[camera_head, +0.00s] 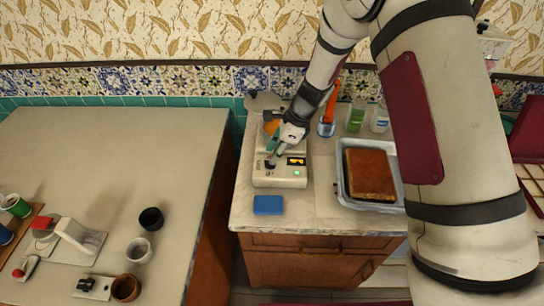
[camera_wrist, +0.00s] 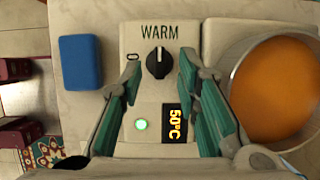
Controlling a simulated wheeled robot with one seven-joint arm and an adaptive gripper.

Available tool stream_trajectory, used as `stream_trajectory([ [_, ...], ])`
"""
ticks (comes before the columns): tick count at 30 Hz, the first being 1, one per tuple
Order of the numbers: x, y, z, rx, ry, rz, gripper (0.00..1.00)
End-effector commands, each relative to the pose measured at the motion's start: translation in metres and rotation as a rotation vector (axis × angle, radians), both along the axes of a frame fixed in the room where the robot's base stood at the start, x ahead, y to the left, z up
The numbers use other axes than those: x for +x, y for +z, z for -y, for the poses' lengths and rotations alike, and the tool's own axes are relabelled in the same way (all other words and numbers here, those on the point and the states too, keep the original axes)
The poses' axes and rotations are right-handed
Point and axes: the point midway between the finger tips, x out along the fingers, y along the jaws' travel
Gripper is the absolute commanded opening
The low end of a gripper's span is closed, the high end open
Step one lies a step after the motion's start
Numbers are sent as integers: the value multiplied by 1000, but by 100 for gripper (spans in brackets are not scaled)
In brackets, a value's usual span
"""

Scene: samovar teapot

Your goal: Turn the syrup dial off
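The syrup dial is a black knob (camera_wrist: 158,64) on the front of a cream warmer (camera_head: 279,178). Its white mark points at the word WARM; a 0 is printed to the left of it in the wrist view. A green light (camera_wrist: 141,125) is lit, and a display (camera_wrist: 174,123) reads 50°C. A pot of orange syrup (camera_wrist: 280,88) sits on the warmer. My gripper (camera_wrist: 161,62) is open, with one fingertip on each side of the knob and gaps showing between them and it. The gripper also shows over the warmer in the head view (camera_head: 274,155).
A blue sponge (camera_head: 268,205) lies in front of the warmer. A tray (camera_head: 344,190) with a brown cake (camera_head: 370,174) stands to the right. Green and clear bottles (camera_head: 356,117) are behind it. A separate counter with cups is at left.

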Motion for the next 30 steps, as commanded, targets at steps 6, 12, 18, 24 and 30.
stream_trajectory([
  [6, 0, -20, -8, 0, 1, 0, 30],
  [12, 1, -25, -10, 1, 0, 0, 30],
  [18, 1, -25, -10, 0, 0, 0, 23],
  [24, 0, -25, -10, 0, 0, 0, 0],
  [30, 1, -25, -10, 0, 4, 0, 0],
])
